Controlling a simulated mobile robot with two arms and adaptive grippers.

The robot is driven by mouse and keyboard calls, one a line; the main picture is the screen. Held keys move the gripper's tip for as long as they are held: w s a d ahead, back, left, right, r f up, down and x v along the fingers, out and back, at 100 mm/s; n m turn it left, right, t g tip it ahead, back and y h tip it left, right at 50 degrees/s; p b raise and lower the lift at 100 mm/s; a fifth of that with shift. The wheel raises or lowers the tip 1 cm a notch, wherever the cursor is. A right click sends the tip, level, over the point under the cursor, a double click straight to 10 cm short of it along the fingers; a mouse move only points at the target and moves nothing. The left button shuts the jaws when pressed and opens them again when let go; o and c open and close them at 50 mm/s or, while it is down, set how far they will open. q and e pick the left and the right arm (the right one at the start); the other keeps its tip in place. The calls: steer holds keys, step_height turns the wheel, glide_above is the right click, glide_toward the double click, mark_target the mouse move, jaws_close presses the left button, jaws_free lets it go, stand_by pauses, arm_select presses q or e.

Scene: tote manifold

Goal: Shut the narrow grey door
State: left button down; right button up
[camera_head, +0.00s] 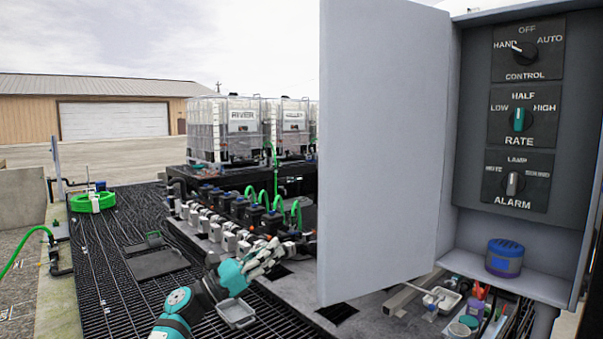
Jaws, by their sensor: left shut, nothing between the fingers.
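The narrow grey door (378,150) stands wide open on the left side of a grey control cabinet (455,110). Its hinged edge is by the cabinet and its free edge is toward the left. My left gripper (282,246) is shut and empty, to the left of the door's lower free edge and apart from it in the picture. How far it is from the door in depth I cannot tell. My right gripper is not in view.
Inside the cabinet are three knob panels (521,120) and a blue jar (504,258) on its floor. Below are a small tray (441,299) and several small containers. A manifold with green hoses (262,200) and white totes (226,130) stand behind my left arm.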

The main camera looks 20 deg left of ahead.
arm_select(q)
steer(key=s+a+r+m+g, duration=0.1)
steer(key=s+r+m+g, duration=0.35)
steer(key=r+m, duration=0.6)
steer(key=s+a+r+m+g, duration=0.1)
steer(key=s+r+m+g, duration=0.4)
steer(key=r+m, duration=0.55)
steer(key=d+t+p, duration=0.1)
steer(key=d+p, duration=0.4)
steer(key=d, duration=0.6)
steer(key=shift+d+f+m+p, duration=0.3)
steer(key=shift+d, duration=0.05)
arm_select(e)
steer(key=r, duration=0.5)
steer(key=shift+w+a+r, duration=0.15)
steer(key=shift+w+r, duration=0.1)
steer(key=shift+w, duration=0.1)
arm_select(q)
steer(key=shift+w+t, duration=0.15)
steer(key=shift+t, duration=0.1)
steer(key=shift+f, duration=0.1)
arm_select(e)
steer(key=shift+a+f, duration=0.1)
